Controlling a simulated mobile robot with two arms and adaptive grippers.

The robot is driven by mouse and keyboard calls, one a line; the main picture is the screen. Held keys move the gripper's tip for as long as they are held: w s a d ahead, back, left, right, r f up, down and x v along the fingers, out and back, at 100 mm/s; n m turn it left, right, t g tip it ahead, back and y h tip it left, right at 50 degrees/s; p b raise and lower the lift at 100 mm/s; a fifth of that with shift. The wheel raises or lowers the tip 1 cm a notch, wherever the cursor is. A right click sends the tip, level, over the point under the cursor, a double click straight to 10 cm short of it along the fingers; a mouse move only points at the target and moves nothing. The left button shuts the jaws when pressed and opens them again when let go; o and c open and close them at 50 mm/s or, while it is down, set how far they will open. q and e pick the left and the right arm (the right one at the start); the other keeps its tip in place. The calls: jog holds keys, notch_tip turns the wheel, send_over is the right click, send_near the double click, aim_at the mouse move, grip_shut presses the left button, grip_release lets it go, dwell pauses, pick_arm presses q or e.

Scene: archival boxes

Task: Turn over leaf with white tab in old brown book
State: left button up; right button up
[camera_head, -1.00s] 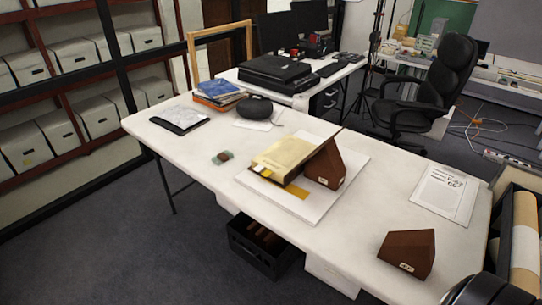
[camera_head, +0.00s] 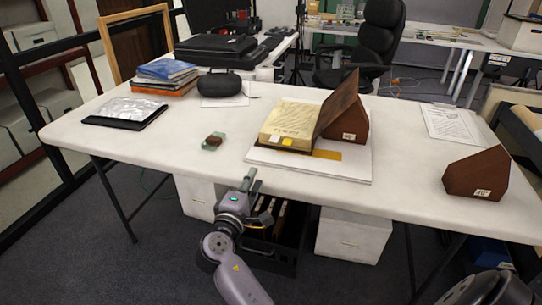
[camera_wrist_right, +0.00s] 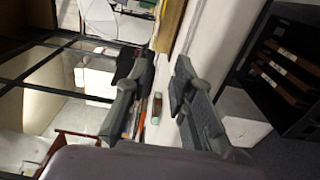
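The old brown book (camera_head: 290,120) lies open on a white board (camera_head: 350,170) on the table. Its brown cover (camera_head: 340,100) leans up against a brown wedge support (camera_head: 350,128). A white tab (camera_head: 274,140) and a yellow tab (camera_head: 287,142) stick out at the page block's near edge. My right gripper (camera_head: 249,180) is at the table's front edge, left of and nearer than the book, touching nothing visible. In the right wrist view its two fingers (camera_wrist_right: 166,72) are apart with nothing gripped between them. My left gripper is not in view.
A small brown object on a greenish piece (camera_head: 213,141) lies left of the book. A second brown wedge (camera_head: 477,173) and a printed sheet (camera_head: 452,125) are at the right. A black crate (camera_head: 285,235) stands below the table. The tabletop at front left is clear.

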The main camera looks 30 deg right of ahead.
jog(key=x, duration=0.4)
jog(key=b+x, duration=0.1)
jog(key=x, duration=0.4)
jog(key=shift+s+d+r, duration=0.15)
jog(key=shift+s+r, duration=0.05)
jog(key=shift+r, duration=0.05)
jog(key=b+x, duration=0.1)
jog(key=x, duration=0.6)
jog(key=shift+w+d+b, duration=0.2)
jog(key=shift+d+b, duration=0.05)
jog(key=shift+b, duration=0.15)
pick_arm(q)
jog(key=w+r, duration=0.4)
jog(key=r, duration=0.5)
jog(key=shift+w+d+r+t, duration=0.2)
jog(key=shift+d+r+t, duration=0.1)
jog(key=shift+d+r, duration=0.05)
pick_arm(e)
jog(key=shift+w+d, duration=0.3)
jog(key=shift+c, duration=0.4)
grip_shut()
